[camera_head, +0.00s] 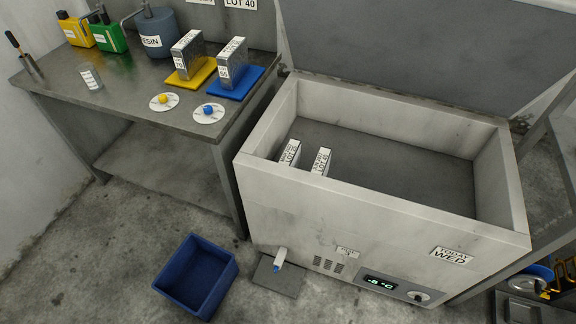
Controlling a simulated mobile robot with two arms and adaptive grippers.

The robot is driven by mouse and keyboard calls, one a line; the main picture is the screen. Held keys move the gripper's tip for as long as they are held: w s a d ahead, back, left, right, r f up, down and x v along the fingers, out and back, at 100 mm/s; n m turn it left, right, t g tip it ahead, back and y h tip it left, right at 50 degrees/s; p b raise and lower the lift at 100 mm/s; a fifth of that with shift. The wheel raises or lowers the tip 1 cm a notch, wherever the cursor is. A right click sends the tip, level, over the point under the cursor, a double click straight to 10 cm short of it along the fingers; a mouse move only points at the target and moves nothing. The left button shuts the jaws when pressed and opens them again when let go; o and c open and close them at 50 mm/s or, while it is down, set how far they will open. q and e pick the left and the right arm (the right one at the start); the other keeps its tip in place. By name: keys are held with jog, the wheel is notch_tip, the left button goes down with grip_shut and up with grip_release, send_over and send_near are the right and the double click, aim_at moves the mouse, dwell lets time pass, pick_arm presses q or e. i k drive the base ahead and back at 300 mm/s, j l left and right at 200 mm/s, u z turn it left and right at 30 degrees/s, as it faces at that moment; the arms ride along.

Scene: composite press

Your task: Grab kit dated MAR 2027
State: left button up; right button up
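Two white labelled kits stand upright inside the open chest freezer (345,205), near its left end. The left kit (291,152) has a label with a lot number and a date line. The right kit (321,161) has a similar label. The print is too small for me to read the dates surely, so I cannot tell which is MAR 2027. Neither of my grippers is in view.
A metal bench (135,95) at left holds a yellow can, a green can, a grey resin drum (155,35) and two metal blocks on yellow and blue pads. A blue bin (195,277) sits on the floor. The freezer lid stands open behind; most of its interior is empty.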

aim_at(290, 156)
jog(key=i+l, duration=0.1)
jog(key=l, duration=0.35)
jog(key=i+l, duration=0.1)
jog(key=l, duration=0.35)
jog(key=i+l, duration=0.15)
jog(key=l, duration=0.3)
